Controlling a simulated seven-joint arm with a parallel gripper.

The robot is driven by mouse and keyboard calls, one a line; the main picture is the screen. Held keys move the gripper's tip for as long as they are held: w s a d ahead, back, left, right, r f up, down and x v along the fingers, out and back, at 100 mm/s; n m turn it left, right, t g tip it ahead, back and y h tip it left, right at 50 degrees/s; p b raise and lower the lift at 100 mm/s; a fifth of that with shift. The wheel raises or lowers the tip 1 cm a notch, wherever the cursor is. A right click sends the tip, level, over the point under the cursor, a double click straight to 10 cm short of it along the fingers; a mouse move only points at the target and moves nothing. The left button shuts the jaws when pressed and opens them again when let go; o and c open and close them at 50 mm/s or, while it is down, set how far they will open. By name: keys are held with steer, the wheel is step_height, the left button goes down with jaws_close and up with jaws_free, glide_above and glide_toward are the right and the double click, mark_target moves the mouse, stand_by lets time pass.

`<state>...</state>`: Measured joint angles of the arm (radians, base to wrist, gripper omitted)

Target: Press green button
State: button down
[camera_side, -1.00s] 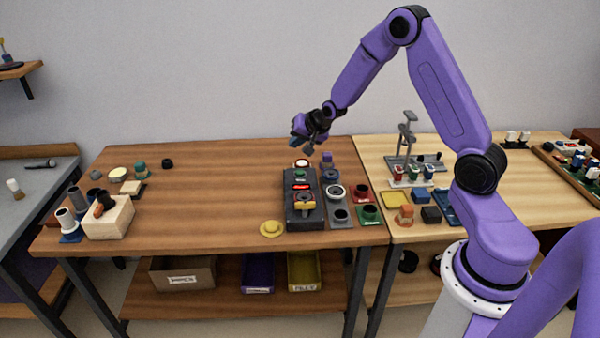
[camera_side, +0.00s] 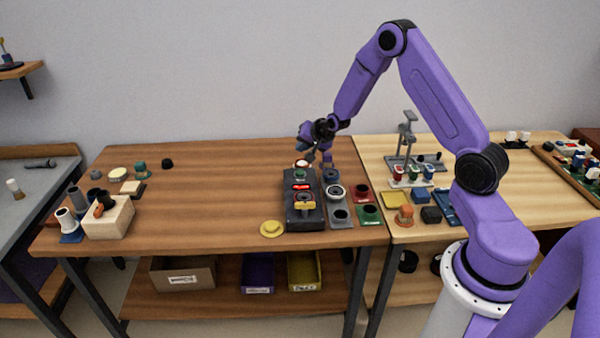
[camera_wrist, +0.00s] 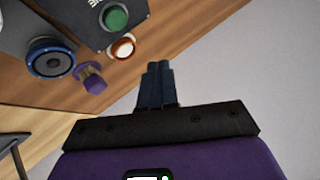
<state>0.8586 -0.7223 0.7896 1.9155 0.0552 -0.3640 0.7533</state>
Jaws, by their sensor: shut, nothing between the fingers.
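The green button (camera_side: 300,174) is at the far end of a dark control box (camera_side: 304,213) on the brown table. In the wrist view the green button (camera_wrist: 115,18) shows at the top, set in the dark box (camera_wrist: 80,15). My gripper (camera_side: 311,157) is above the back of the table, just behind and above the green button, and does not touch it. In the wrist view my gripper's fingers (camera_wrist: 158,70) are together with nothing between them, and the green button is up and left of the tips.
A white-and-orange round piece (camera_wrist: 122,46) sits beside the box's far end. A speaker-like round part (camera_wrist: 50,58) and a purple piece (camera_wrist: 91,78) are near. A red light (camera_side: 301,187) and a yellow part (camera_side: 304,201) are on the box. The table's left middle is clear.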

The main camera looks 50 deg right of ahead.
mark_target(302, 173)
steer(key=shift+f, duration=3)
steer(key=shift+f, duration=0.15)
steer(key=shift+f, duration=0.3)
steer(key=shift+f, duration=0.5)
stand_by(0.4)
stand_by(0.3)
steer(key=shift+r, duration=0.95)
steer(key=shift+r, duration=2.45)
